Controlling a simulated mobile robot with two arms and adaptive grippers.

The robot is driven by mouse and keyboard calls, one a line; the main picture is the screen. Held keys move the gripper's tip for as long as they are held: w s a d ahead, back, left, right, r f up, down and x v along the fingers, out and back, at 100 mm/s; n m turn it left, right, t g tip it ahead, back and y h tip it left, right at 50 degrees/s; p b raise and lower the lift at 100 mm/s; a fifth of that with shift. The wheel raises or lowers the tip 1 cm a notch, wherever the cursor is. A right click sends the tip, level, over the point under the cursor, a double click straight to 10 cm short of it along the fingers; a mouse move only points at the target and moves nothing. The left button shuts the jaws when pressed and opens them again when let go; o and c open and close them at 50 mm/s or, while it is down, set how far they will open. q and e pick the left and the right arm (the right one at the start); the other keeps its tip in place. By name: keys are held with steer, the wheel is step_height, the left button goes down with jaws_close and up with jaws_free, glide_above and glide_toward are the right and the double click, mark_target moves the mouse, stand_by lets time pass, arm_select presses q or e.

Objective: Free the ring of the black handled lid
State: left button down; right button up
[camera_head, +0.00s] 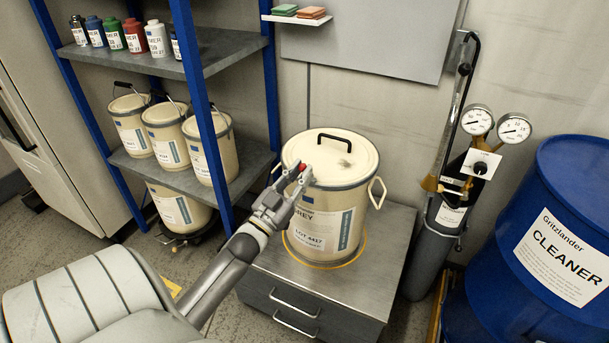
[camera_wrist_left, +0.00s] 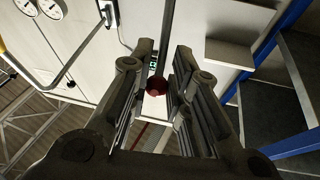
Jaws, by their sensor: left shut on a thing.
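A cream drum (camera_head: 325,220) with a blue and white label stands upright on a grey drawer cabinet. Its cream lid (camera_head: 310,155) has a black handle (camera_head: 334,143) and a dark mark on top. The grey ring (camera_head: 364,180) runs around the lid's rim, and the lid sits on the drum. My left gripper (camera_head: 296,181) is at the drum's front left rim, shut on a small red piece (camera_head: 303,169). The red piece also shows between the fingers in the left wrist view (camera_wrist_left: 157,86). The gripper hides part of the ring. My right gripper is not in view.
The grey cabinet (camera_head: 392,250) has bare top to the drum's right. A shelf (camera_head: 245,157) with blue posts and several cream pails stands left. A gas cylinder (camera_head: 440,225) with gauges and a blue barrel (camera_head: 560,230) stand right. A yellow loop (camera_head: 325,266) lies around the drum's foot.

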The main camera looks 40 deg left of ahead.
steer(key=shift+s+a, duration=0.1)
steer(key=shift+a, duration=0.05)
arm_select(q)
steer(key=c, duration=1.5)
jaws_free()
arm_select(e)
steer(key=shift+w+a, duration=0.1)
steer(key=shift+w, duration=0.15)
arm_select(q)
steer(key=v, duration=1.2)
steer(key=shift+d, duration=0.1)
steer(key=shift+f, duration=0.1)
